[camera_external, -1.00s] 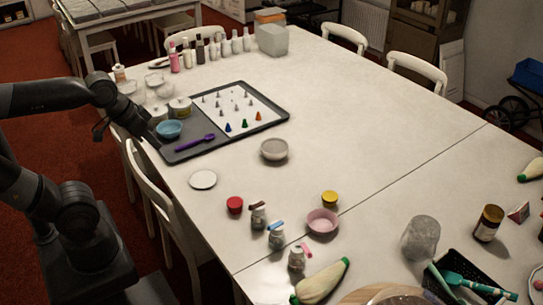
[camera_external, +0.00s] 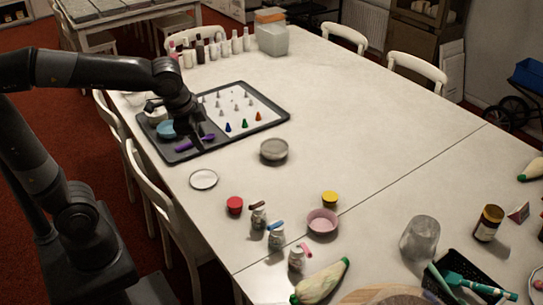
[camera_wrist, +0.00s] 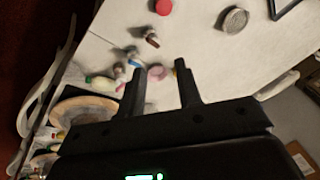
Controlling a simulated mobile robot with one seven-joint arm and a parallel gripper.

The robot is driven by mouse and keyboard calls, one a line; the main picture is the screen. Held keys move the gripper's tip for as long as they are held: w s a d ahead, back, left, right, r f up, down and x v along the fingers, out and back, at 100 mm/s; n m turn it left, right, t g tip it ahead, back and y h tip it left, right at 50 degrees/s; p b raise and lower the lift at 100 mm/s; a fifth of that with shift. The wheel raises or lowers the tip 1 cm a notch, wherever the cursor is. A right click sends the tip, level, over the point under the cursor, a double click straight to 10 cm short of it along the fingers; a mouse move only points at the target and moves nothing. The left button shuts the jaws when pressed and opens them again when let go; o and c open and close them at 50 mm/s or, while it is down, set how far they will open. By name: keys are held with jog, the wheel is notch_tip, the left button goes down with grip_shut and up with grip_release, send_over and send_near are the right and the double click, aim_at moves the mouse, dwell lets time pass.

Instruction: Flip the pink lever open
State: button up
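Three small jars with coloured levers stand on the white table in the external view. The jar (camera_external: 296,262) nearest the front edge has the pink lever (camera_external: 305,249), which sticks out from its top. Beside it are a jar with a blue lever (camera_external: 276,225) and one with a dark red lever (camera_external: 257,205). My gripper (camera_external: 196,133) is over the grey tray, far to the left of the jars. In the wrist view my gripper (camera_wrist: 161,74) has its two fingers apart with nothing held.
A pink bowl (camera_external: 322,221), yellow lid (camera_external: 330,198) and red lid (camera_external: 235,205) stand around the jars. A pale green-tipped squash (camera_external: 321,281) lies in front. The grey tray (camera_external: 281,116) holds small cones. A white plate (camera_external: 203,179) and grey bowl (camera_external: 274,149) stand between.

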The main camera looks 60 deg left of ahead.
jog(key=w+d+f+m+g, duration=0.1)
jog(key=w+d+f+m, duration=0.1)
jog(key=w+d+m, duration=0.35)
jog(key=m+g+h, duration=0.1)
jog(key=m+g, duration=0.2)
jog(key=m, duration=0.4)
send_over(311, 253)
notch_tip(311, 253, down, 14)
notch_tip(311, 253, down, 10)
jog(key=shift+s+r, duration=0.1)
jog(key=shift+c, duration=0.5)
grip_shut()
